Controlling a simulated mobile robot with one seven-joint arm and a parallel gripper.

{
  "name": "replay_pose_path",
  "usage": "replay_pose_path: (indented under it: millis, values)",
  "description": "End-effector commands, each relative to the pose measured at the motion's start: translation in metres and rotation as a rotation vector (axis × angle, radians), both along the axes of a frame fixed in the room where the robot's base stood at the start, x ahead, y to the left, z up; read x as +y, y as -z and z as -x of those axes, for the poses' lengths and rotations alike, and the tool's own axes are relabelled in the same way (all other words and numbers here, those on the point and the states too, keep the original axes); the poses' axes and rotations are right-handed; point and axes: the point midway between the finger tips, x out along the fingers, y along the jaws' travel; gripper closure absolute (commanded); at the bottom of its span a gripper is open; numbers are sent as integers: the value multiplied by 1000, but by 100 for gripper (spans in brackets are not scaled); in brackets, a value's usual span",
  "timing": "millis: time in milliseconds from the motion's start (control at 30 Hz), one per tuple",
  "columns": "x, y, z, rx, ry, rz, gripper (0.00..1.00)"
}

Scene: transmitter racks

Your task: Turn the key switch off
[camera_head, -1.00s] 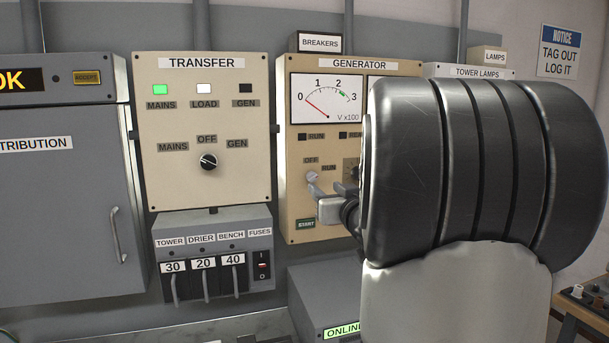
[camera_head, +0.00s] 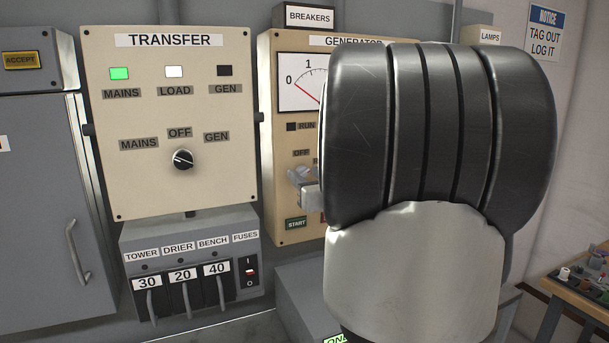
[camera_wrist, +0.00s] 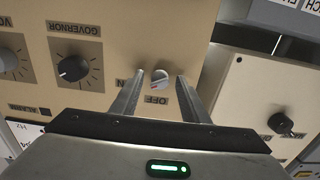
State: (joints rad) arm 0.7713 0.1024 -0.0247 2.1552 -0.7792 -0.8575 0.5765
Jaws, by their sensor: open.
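The key switch (camera_wrist: 160,78) is a small silver key on the beige GENERATOR panel (camera_head: 268,160). In the wrist view it sits above the upside-down OFF label (camera_wrist: 156,100), with a mostly hidden label to its left. My gripper (camera_wrist: 160,76) is open, with one finger on each side of the key and gaps visible beside it. In the head view my gripper (camera_head: 303,188) reaches the panel below the OFF label (camera_head: 301,153). My wrist hides much of the panel there, and the key's exact pointing direction is hard to tell.
A GOVERNOR knob (camera_wrist: 73,68) is beside the key switch. The TRANSFER panel (camera_head: 228,185) has a black selector (camera_head: 183,159) and a lit green MAINS lamp (camera_head: 119,73). Fuse handles stand below it. A workbench (camera_head: 568,283) is at right.

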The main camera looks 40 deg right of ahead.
Motion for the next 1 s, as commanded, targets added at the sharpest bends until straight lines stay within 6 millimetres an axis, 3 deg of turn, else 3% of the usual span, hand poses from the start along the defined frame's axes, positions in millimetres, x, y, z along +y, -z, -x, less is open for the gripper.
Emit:
replay_pose_path:
  millis: [133,367,667,1000]
  values:
    - [0,0,0,0,0,0,62]
    - [0,0,0,0,0,0,99]
    - [0,1,0,8,0,36,99]
    - [0,3,0,55,0,248,99]
